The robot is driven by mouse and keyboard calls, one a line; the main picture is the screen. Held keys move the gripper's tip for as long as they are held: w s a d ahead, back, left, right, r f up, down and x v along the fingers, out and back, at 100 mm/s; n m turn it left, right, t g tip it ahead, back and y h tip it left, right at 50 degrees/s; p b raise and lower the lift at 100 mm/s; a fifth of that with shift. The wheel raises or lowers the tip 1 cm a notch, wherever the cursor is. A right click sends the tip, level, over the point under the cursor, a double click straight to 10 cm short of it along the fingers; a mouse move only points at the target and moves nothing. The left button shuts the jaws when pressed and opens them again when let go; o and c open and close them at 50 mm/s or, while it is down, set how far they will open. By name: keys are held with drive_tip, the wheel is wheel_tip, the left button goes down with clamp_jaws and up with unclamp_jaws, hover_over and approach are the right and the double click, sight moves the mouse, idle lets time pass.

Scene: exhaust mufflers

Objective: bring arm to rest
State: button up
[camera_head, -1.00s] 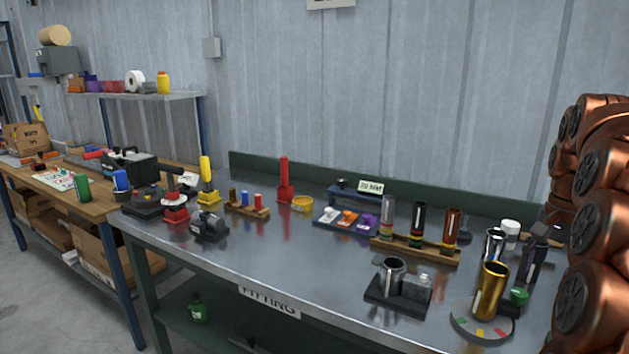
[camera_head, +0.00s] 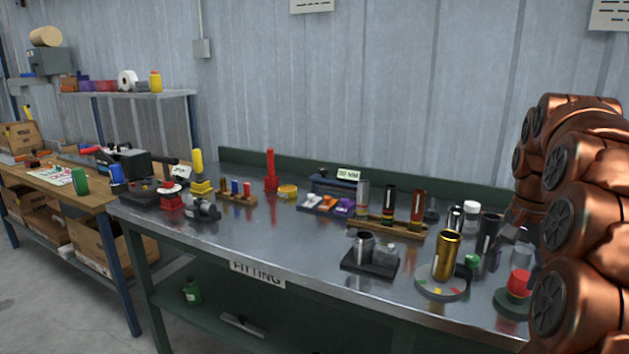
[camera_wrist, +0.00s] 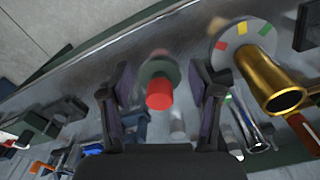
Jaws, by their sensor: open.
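My arm, copper coloured, fills the right edge of the head view. My gripper (camera_wrist: 165,100) shows in the wrist view with its two dark fingers spread apart and nothing held between them. Beyond the gap lies a red-topped piece on a green round base (camera_wrist: 160,92); it also shows in the head view (camera_head: 519,284) beside my arm. The gripper appears to be above the bench, apart from that piece. The gripper cannot be made out clearly in the head view.
The metal bench (camera_head: 290,238) carries a gold cylinder (camera_head: 446,257) on a round coloured dial, a dark block with a silver cup (camera_head: 363,246), and a wooden rack (camera_head: 385,227) with several tubes. Bare bench top lies at the front middle. A wooden table (camera_head: 75,180) stands left.

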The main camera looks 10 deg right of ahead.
drive_tip(key=s+a+f+n, duration=0.1)
drive_tip(key=a+n, duration=0.1)
drive_tip(key=a, duration=0.4)
drive_tip(key=s+a+f+n, duration=0.2)
drive_tip(key=a, duration=0.4)
drive_tip(key=s+a+f+n+g, duration=0.1)
drive_tip(key=s+a+f+n, duration=0.4)
drive_tip(key=s+a, duration=0.5)
drive_tip(key=s+a+f+n+g, duration=0.25)
drive_tip(key=s+a+f, duration=0.45)
drive_tip(key=s, duration=0.4)
wheel_tip(320, 180, up, 14)
drive_tip(key=t+p, duration=0.2)
drive_tip(key=p, duration=1.1)
drive_tip(key=shift+w+p, duration=0.25)
drive_tip(key=shift+p, duration=0.05)
